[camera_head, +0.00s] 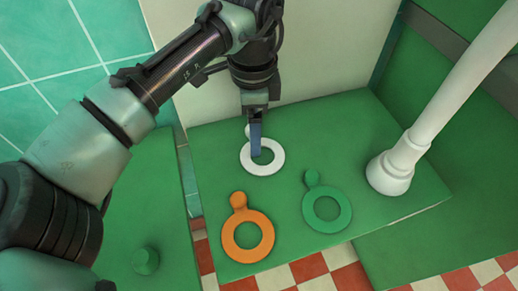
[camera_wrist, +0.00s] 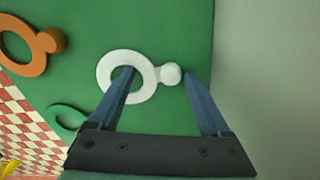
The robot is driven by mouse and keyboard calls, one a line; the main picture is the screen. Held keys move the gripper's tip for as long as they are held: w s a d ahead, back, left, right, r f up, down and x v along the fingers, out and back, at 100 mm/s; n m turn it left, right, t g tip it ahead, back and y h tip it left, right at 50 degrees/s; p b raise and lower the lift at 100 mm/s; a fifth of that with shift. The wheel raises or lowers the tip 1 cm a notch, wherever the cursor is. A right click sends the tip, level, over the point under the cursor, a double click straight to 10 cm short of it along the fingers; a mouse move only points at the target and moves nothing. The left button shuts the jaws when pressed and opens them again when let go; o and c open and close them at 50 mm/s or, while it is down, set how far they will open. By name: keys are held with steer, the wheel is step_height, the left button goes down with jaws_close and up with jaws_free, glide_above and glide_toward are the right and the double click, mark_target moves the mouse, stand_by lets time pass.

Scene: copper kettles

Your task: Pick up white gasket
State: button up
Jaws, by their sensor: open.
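The white gasket (camera_head: 262,170) is a flat ring with a round knob, lying on the green tabletop (camera_head: 340,125) near its back left. My gripper (camera_head: 255,148) points down over it and hides part of the knob and ring. In the wrist view the gasket (camera_wrist: 108,77) lies beyond my open gripper (camera_wrist: 160,74). The knob shows between the two blue fingertips; the left fingertip overlaps the ring's hole and the right one is past the knob. I cannot tell whether the fingertips touch the gasket or the table.
An orange gasket (camera_head: 230,237) lies at the front left of the tabletop and a green gasket (camera_head: 311,218) to the right. A thick white post (camera_head: 392,170) stands at the right. A pale wall (camera_head: 330,50) rises behind. A small green knob (camera_head: 145,261) is on the left surface.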

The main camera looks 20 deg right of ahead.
steer(key=c, duration=1)
steer(key=shift+r, duration=0.15)
steer(key=shift+c, duration=0.2)
step_height(320, 180, up, 10)
steer(key=p, duration=0.5)
steer(key=shift+p, duration=0.45)
